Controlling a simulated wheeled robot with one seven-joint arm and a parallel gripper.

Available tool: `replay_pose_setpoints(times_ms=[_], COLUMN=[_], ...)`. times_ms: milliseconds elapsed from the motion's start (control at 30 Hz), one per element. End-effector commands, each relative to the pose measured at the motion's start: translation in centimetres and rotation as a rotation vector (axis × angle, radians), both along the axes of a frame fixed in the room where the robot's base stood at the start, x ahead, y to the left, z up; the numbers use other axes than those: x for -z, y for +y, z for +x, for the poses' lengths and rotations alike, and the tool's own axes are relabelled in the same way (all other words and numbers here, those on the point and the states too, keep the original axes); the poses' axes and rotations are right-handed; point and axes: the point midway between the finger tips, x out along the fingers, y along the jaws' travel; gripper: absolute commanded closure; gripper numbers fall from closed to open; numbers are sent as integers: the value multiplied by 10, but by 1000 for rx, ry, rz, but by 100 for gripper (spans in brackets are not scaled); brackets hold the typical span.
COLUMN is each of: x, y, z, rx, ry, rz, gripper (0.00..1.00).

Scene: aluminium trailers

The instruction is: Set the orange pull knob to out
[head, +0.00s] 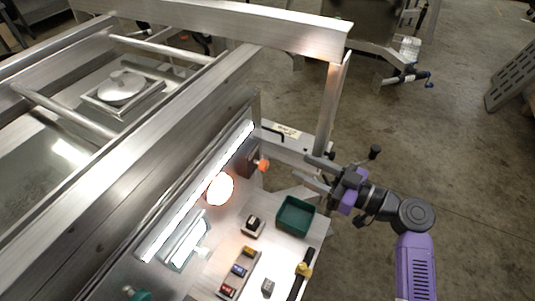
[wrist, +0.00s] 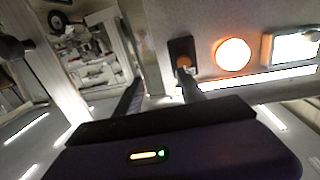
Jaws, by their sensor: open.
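The orange pull knob (head: 263,166) sticks out from a dark mounting block (head: 247,158) on the upright panel. In the wrist view the knob (wrist: 183,61) is dull orange-brown against its dark plate (wrist: 180,47), partly hidden by one finger. My gripper (head: 301,167) is open and empty, to the right of the knob, with a gap between fingertips and knob in the head view. In the wrist view my gripper (wrist: 160,77) has its two fingers spread, the right one overlapping the knob's lower edge. How far the knob is pulled is hard to tell.
A glowing round lamp (head: 219,188) is left of the knob, beside a bright light strip (head: 197,192). Below are a green bin (head: 295,216), a black switch (head: 253,226), a row of coloured parts (head: 238,271) and a yellow-black lever (head: 303,270). A metal post (head: 331,107) stands close behind my gripper.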

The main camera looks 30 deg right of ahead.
Motion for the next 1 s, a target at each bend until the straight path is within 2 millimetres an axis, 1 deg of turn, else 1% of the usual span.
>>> replay_pose_setpoints(times_ms=[33, 100, 200, 267, 433, 600, 800, 1000], x=[0, -3, -4, -4, -5, -6, -5, -3], y=[10, 21, 30, 32, 41, 57, 72, 78], z=[-7, -15, -20, -20, -8, 13, 33, 41], rx=[-49, -105, -146, -153, -153, -153, -150, -149], ry=[-27, -71, -110, -120, -126, -125, -123, -123], rz=[-16, -48, -96, -116, -125, -124, -126, -126], gripper=[53, 53, 53, 53, 53, 53, 53, 53])
